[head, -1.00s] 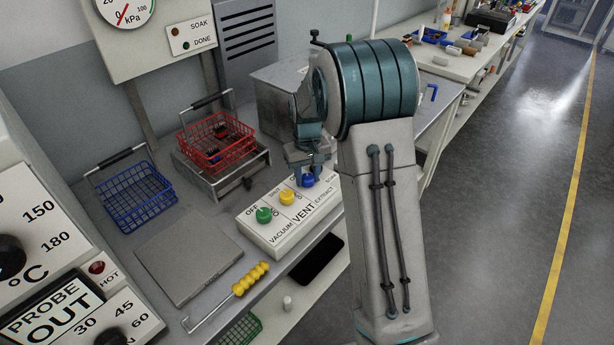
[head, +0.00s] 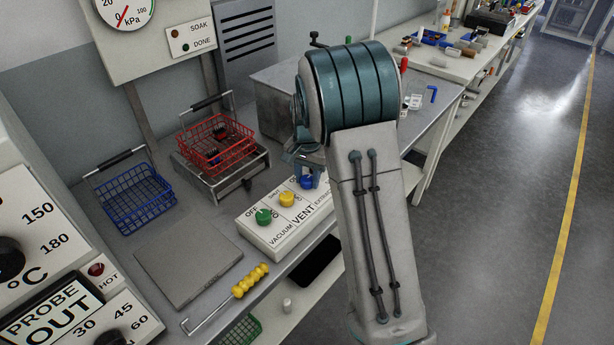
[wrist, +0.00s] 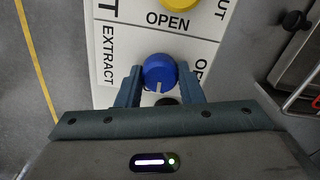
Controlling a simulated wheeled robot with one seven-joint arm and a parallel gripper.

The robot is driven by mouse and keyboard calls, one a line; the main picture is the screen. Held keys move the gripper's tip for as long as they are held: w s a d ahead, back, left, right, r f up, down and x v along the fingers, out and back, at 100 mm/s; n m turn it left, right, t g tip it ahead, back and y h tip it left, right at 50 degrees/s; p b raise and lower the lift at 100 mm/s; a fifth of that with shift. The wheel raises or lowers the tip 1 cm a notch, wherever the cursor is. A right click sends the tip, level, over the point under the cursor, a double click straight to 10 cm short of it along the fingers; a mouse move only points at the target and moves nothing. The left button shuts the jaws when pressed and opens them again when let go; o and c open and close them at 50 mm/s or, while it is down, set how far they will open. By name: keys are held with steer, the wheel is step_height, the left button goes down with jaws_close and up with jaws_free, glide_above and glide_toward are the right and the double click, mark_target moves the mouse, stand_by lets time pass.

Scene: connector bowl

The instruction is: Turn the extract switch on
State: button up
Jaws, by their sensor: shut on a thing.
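The extract switch is a round blue knob (wrist: 159,72) on a white panel (wrist: 118,62), beside the printed word EXTRACT. My gripper (wrist: 159,84) is shut on the blue knob, one finger on each side of it. A white pointer line on the knob shows toward the gripper side in the wrist view. In the head view the blue knob (head: 306,182) sits at the right end of the white panel (head: 273,241), with my gripper (head: 308,176) over it, partly hidden by my arm.
On the same panel a yellow knob (head: 287,199) is marked VENT and a green knob (head: 264,216) VACUUM. A red basket (head: 216,150) and a blue basket (head: 135,198) stand behind. A yellow-handled hook (head: 250,281) lies at the bench's front.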

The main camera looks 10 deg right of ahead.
mark_target(307, 178)
steer(key=shift+m, duration=0.4)
steer(key=o, duration=1)
steer(key=shift+c, duration=0.2)
steer(key=shift+r, duration=0.1)
step_height(307, 178, up, 14)
